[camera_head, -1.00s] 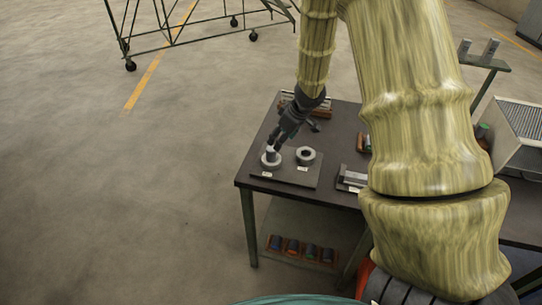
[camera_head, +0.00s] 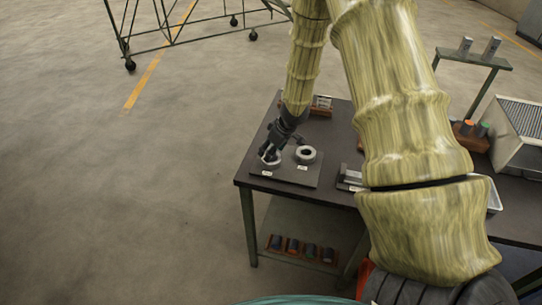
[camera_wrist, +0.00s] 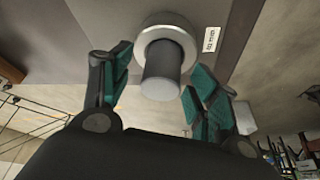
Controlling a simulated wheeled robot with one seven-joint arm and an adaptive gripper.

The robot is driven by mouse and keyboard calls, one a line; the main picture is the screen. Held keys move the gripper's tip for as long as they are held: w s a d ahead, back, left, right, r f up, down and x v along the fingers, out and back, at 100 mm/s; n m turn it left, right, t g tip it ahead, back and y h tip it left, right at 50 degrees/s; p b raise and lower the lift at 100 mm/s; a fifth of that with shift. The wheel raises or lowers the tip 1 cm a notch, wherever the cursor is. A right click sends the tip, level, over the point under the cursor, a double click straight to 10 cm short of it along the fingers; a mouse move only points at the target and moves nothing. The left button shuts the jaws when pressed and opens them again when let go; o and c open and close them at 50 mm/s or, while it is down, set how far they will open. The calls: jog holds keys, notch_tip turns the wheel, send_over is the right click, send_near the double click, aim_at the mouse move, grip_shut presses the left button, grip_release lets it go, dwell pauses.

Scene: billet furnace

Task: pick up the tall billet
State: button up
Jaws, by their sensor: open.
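A grey cylindrical billet (camera_wrist: 161,72) stands in a pale ring holder (camera_wrist: 184,39) in the wrist view, its end pointing toward my camera. My gripper (camera_wrist: 160,60) is open, with one teal-padded finger on each side of the billet. In the head view, my gripper (camera_head: 269,153) is over the left ring holder (camera_head: 271,163) on the table and mostly hides the billet there.
A second ring holder (camera_head: 306,155) sits just right on the same dark plate (camera_head: 297,178). The dark table (camera_head: 332,121) also bears a labelled block (camera_head: 350,178). A bin (camera_head: 520,135) stands at right.

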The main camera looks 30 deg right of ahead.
jog(key=shift+w+a+f, duration=0.1)
jog(key=shift+w+f, duration=0.05)
jog(key=shift+f, duration=0.15)
grip_shut()
jog(key=shift+r, duration=0.1)
